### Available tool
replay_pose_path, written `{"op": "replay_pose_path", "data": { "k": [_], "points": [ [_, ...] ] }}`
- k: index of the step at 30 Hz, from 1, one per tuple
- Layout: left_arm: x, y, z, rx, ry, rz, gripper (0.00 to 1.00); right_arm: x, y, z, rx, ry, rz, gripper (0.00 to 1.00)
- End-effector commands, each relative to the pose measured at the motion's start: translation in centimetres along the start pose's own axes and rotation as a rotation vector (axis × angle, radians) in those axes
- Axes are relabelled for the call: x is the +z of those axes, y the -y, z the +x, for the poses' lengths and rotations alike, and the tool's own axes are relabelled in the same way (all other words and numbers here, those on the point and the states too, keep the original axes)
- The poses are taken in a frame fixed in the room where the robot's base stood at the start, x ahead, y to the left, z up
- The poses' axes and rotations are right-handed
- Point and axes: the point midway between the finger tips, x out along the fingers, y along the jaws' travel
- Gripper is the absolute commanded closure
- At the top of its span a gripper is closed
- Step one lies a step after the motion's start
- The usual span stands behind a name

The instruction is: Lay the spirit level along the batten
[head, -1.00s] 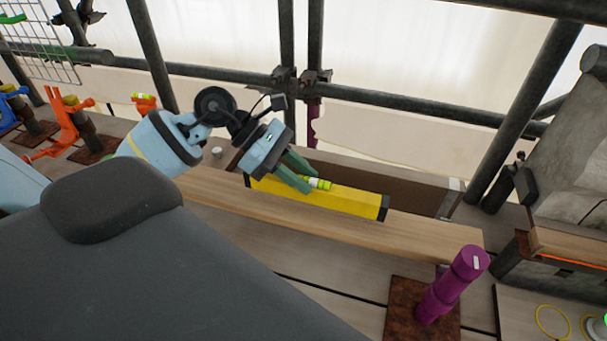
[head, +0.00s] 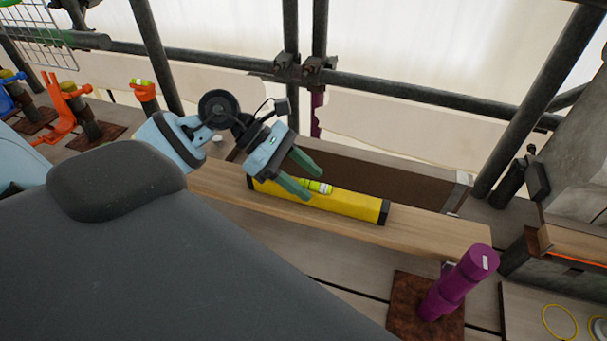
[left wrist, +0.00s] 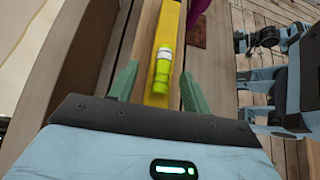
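The yellow spirit level (head: 345,205) has dark ends and a bright green vial part on top. It lies flat on the pale wooden batten (head: 430,227), lengthwise along it. My left gripper (head: 305,174) is open at the level's left half, its green fingers spread. In the left wrist view the level (left wrist: 170,30) runs between the two fingers, with a gap beside each finger (left wrist: 159,88). Whether the fingers still reach down past the level's top is hard to tell. Blue arm parts show at the right of the left wrist view; my right gripper's fingers are not clear there.
A purple clamp (head: 455,285) on a rusty plate stands at the batten's right end. A brown board (head: 395,180) stands behind the batten. Scaffold tubes (head: 430,95) cross behind. Orange clamps (head: 65,110) stand at far left. A stone block (head: 580,180) is at right.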

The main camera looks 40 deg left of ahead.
Motion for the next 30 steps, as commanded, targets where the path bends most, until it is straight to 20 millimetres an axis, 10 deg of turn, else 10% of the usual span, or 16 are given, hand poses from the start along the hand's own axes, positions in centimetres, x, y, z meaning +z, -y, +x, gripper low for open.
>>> {"op": "replay_pose_path", "data": {
  "k": [10,30],
  "points": [
    [0.1,-0.1,-1.2,0.004,-0.001,0.000,0.52,-0.5,0.1,0.0,0.001,-0.009,0.005,0.64],
    [0.2,0.0,-11.8,0.003,0.002,0.001,0.52,-4.1,-1.0,-0.4,0.015,-0.077,-0.032,0.64]
  ]
}}
